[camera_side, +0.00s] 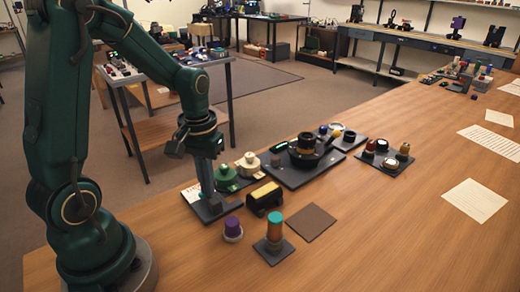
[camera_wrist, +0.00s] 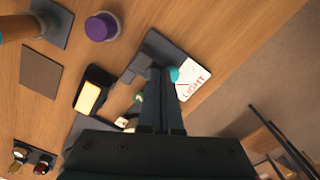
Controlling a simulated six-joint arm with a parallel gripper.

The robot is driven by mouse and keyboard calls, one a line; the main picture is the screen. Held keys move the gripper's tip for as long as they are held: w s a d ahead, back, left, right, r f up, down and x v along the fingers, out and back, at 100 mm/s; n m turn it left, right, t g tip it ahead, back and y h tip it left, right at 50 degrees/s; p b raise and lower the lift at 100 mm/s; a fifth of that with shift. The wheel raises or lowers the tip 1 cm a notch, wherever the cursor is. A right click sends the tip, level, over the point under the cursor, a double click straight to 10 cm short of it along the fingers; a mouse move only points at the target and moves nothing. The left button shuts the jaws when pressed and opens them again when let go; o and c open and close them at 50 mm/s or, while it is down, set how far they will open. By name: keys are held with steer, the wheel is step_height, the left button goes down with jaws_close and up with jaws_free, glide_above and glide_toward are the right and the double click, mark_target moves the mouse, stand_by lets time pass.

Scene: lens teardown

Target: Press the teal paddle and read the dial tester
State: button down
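The teal paddle (camera_wrist: 174,73) shows as a small rounded teal patch beside my fingertips in the wrist view, mostly hidden behind them. It is on a dark base (camera_wrist: 158,45), which also shows in the side view (camera_side: 218,210). A white face (camera_wrist: 196,82) on this base carries the word LIGHT and a reddish mark; in the side view it is small (camera_side: 190,192). This looks like the dial tester. My gripper (camera_side: 208,192) points straight down over the base, its fingers together and seemingly empty. I cannot tell whether the fingertips touch the paddle.
A black block with a yellow top (camera_side: 265,197), a purple-topped cylinder (camera_side: 232,229) and a teal-and-orange cylinder (camera_side: 274,230) stand nearby. Green and cream round parts (camera_side: 226,176) stand just right of my gripper. A brown mat (camera_side: 311,222) lies bare. The right side is mostly clear.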

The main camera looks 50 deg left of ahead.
steer(key=shift+r, duration=0.15)
step_height(320, 180, up, 7)
stand_by(1.0)
steer(key=shift+r, duration=0.1)
steer(key=s+d+r+m+t, duration=0.3)
steer(key=s+d+m+t, duration=0.2)
steer(key=d, duration=0.4)
steer(key=shift+s+d+r+m+t, duration=0.15)
steer(key=shift+s+r+m+t, duration=0.15)
steer(key=shift+s+m, duration=0.35)
steer(key=shift+s, duration=0.15)
stand_by(0.8)
